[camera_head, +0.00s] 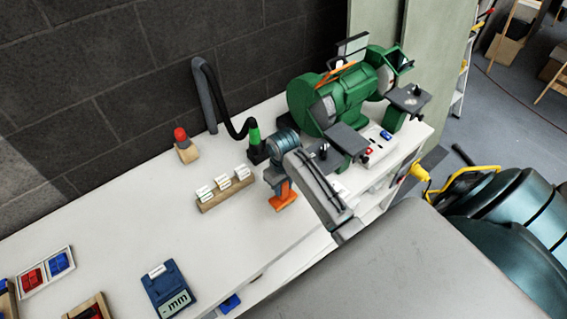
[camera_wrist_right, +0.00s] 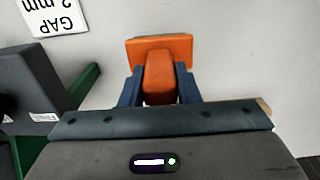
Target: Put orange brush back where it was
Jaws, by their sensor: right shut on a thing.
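The orange brush (camera_head: 284,197) is at the front of the white bench, right of a wooden card holder. My right gripper (camera_head: 273,176) is above it and shut on it. In the right wrist view, the two blue fingers of my right gripper (camera_wrist_right: 160,92) stand on either side of the narrow part of the orange brush (camera_wrist_right: 160,70). Its wider orange end points away from the gripper, toward the white bench. I cannot tell whether it touches the bench. My left gripper is not in view.
A green bench grinder (camera_head: 340,100) stands to the right. A black hose with a green end (camera_head: 254,132) is behind the gripper. The wooden card holder (camera_head: 227,193) and a red-topped block (camera_head: 182,147) are left. A blue gauge (camera_head: 170,287) lies front left. Bench between is clear.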

